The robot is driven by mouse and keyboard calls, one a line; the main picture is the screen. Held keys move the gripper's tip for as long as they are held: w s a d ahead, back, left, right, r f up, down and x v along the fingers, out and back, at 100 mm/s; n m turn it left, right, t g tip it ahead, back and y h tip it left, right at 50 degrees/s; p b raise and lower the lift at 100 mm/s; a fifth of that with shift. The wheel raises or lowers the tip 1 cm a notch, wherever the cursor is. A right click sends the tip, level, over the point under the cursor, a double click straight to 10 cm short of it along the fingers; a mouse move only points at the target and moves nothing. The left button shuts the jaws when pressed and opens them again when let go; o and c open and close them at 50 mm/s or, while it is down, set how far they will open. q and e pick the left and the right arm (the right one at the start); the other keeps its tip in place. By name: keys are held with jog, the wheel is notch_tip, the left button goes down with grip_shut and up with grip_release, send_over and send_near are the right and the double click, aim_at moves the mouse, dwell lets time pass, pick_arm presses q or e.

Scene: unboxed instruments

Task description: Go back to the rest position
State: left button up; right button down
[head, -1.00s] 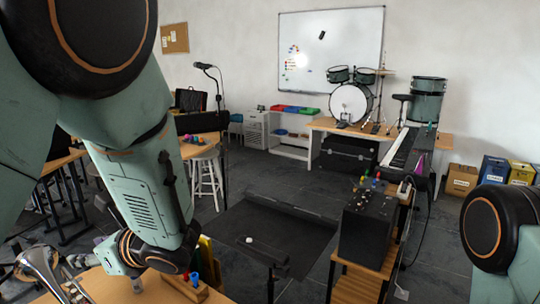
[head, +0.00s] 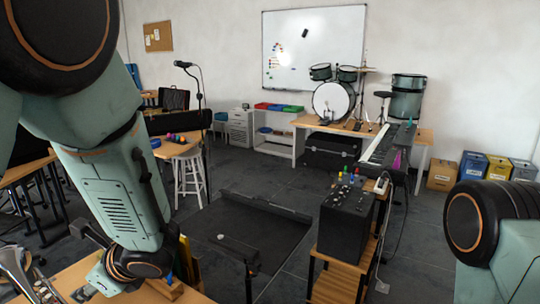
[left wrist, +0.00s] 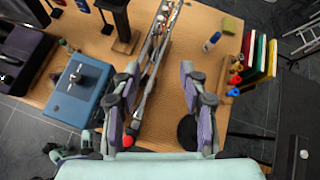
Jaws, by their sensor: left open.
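A silvery brass instrument (left wrist: 150,72) lies below, partly behind the left finger. I see no object held between the fingers. In the head view the instrument's bell (head: 15,262) shows beside the gripper. My right arm shows only a link at the right edge, and its gripper is out of view.
A blue box (left wrist: 76,92) and upright books (left wrist: 258,55) stand on the table. A stool (head: 190,172) and microphone stand (head: 203,130) stand left of centre.

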pick_arm(q)
jog(key=s+d+f+n+h, duration=0.1)
jog(key=d+f+h, duration=0.1)
jog(key=f, duration=0.1)
jog(key=s+d+f+n+g+h+b, duration=0.1)
jog(key=s+d+f+n, duration=0.1)
jog(key=d+f, duration=0.1)
jog(key=s+d+f+n+h, duration=0.1)
jog(key=s+d+f+h, duration=0.1)
jog(key=f, duration=0.2)
jog(key=shift+d+f+h, duration=0.15)
jog(key=shift+d+h, duration=0.1)
jog(key=shift+h, duration=0.05)
jog(key=s+d+f+n+h+b, duration=0.2)
jog(key=d+f+n+h, duration=0.15)
jog(key=f, duration=0.25)
jog(key=s+d+f+n+h+b, duration=0.2)
jog(key=d+f+n+b, duration=0.15)
jog(key=d+f, duration=0.2)
jog(key=s+a+f+n+b, duration=0.2)
jog(key=s+f+n+b, duration=0.2)
jog(key=s+f, duration=0.4)
jog(key=s+a+f+n+g+y+b, duration=0.1)
jog(key=s+f+n+b, duration=0.3)
jog(key=s+f, duration=0.5)
notch_tip(320, 180, down, 3)
jog(key=shift+s+a+f+n+g+b, duration=0.15)
jog(key=shift+s+a+n+g+b, duration=0.15)
jog(key=shift+a+b, duration=0.35)
